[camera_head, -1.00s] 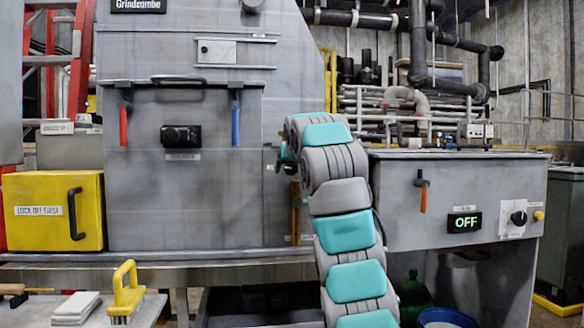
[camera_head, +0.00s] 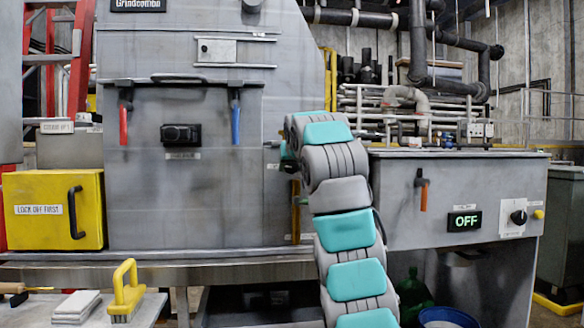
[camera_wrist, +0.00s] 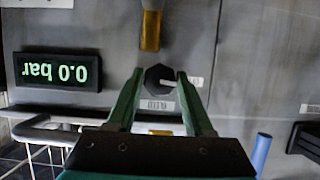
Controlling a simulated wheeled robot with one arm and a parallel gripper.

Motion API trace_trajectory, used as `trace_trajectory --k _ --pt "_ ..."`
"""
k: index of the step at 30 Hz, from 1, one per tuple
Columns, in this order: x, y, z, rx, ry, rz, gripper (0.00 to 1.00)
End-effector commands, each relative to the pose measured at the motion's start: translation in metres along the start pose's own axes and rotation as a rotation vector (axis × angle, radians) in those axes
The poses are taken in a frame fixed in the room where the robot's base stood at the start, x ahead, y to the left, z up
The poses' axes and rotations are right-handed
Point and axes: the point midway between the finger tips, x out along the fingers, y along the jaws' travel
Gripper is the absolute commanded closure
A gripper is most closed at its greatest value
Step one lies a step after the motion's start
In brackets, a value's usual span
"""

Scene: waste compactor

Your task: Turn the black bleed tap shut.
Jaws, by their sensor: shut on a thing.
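The black bleed tap (camera_wrist: 156,82) shows in the wrist view as a dark knob with a white pointer mark, on the grey panel. My gripper (camera_wrist: 160,75) has one green finger on each side of the knob and is shut on it. The pointer points to the right in the wrist view.
A display reading 0.0 bar (camera_wrist: 58,71) appears upside down in the wrist view. A brass pipe (camera_wrist: 150,32) ends close to the tap. A blue handle (camera_head: 235,122) and a yellow box (camera_head: 30,222) stand left of my arm.

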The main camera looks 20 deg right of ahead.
Motion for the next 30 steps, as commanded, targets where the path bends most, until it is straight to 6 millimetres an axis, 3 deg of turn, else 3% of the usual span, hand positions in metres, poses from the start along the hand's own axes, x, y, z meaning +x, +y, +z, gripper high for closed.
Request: trace_trajectory --k 16,30 --pt "0.0013 0.0001 0.0023 0.203 -0.004 -0.086 1.00" --pt "-0.0002 0.0008 0.0002 0.264 0.000 -0.110 1.00"
